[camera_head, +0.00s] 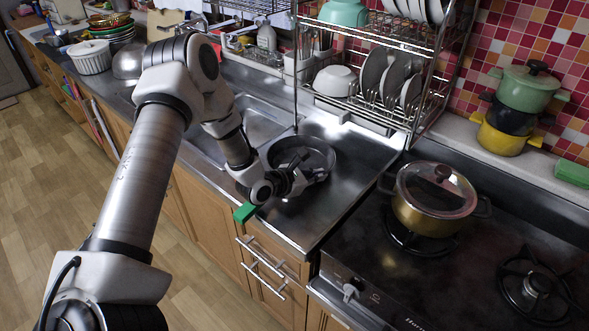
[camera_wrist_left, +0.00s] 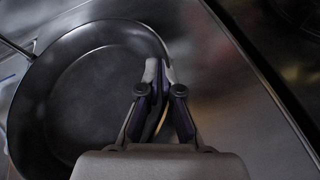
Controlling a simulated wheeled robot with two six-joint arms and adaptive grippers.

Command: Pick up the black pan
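The black pan (camera_head: 318,153) lies flat on the steel counter between the sink and the stove. It fills the left of the left wrist view (camera_wrist_left: 85,100), with its dark round inside facing up. My left gripper (camera_head: 308,178) is at the pan's near right rim. In the left wrist view its fingers (camera_wrist_left: 158,68) are close together, one on each side of the rim, and look shut on it. My right gripper is not in view.
A wire dish rack (camera_head: 410,120) with plates and bowls stands behind the pan. A lidded pot (camera_head: 433,204) sits on the stove to the right. The sink (camera_head: 255,122) is to the left. A green block (camera_head: 245,212) is at the counter's front edge.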

